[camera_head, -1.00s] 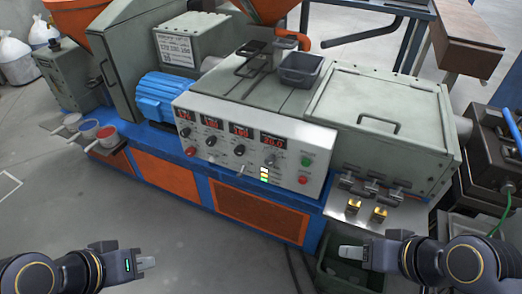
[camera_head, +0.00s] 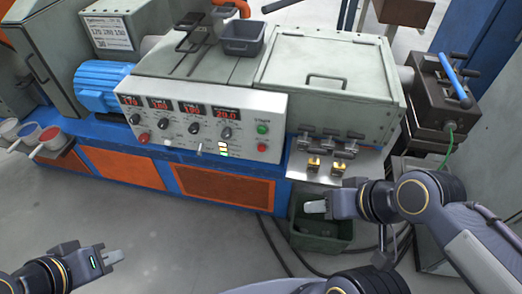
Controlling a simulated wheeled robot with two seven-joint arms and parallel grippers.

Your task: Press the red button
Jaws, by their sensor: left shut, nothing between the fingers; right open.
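The white control panel (camera_head: 188,114) on the front of the machine has red number displays. A small red button (camera_head: 262,147) sits at its right end, below a green button (camera_head: 262,129). Another red control (camera_head: 145,138) shows at the panel's lower left. My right gripper (camera_head: 315,206) is open, in front of and below the panel's right end, apart from the button and seen over a green bin. My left gripper (camera_head: 115,256) is shut and empty over the floor at the lower left, far from the panel.
A metal shelf with valves and brass fittings (camera_head: 313,164) juts out right of the panel. The dark green bin (camera_head: 335,231) stands below it. Small cups (camera_head: 50,135) with handles sit at the left. Floor in front of the orange panels is clear.

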